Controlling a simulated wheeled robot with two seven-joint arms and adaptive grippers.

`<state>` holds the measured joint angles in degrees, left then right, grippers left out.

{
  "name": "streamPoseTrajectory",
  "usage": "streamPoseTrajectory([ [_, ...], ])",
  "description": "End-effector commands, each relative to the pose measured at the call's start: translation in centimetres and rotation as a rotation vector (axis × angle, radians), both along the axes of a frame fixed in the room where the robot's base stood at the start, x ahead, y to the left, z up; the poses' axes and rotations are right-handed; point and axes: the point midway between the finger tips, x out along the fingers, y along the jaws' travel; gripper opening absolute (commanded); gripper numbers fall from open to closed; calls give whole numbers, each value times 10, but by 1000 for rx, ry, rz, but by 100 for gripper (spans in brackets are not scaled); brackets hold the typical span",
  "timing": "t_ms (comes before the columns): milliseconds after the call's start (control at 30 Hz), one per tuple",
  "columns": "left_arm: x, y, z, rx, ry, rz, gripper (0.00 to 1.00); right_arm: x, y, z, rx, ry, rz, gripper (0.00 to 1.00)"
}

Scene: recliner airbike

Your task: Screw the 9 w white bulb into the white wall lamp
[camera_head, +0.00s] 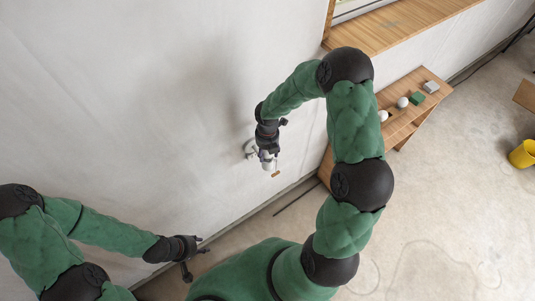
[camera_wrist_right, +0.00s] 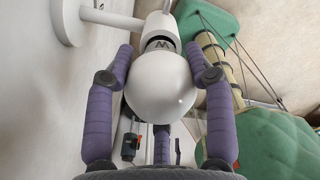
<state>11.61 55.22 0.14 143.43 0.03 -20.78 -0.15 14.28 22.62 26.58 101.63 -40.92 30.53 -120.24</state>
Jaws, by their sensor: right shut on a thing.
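The white wall lamp (camera_head: 250,149) is fixed to the wall, with its round plate (camera_wrist_right: 68,20) and arm at the upper left of the right wrist view. Its white socket (camera_wrist_right: 155,7) is at the top centre. The white bulb (camera_wrist_right: 160,88) is between the purple fingers of my right gripper (camera_wrist_right: 160,70), which is shut on it. The bulb's collar, marked with a "W", is in line with the socket and appears to meet it; the thread is hidden. In the head view my right gripper (camera_head: 266,156) is at the lamp. My left gripper (camera_head: 196,257) is open and empty, low near the wall.
A yellow bucket (camera_head: 523,154) stands on open floor.

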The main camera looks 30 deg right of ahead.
Motion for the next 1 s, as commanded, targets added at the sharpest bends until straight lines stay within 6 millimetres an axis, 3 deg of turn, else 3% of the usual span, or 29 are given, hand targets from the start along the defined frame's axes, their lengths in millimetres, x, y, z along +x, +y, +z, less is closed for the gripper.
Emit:
streamPoseTrajectory([
  [200, 0, 0, -15, 0, 0, 0, 40, -1, 3, -3, 3, 3, -205, 25],
  [633, 0, 0, -20, 0, 0, 0, 40, -1, 3, -3, 4, 2, -278, 25],
  [1000, 0, 0, -54, 0, 0, 0, 40, 0, 2, -5, 4, 2, -753, 25],
])
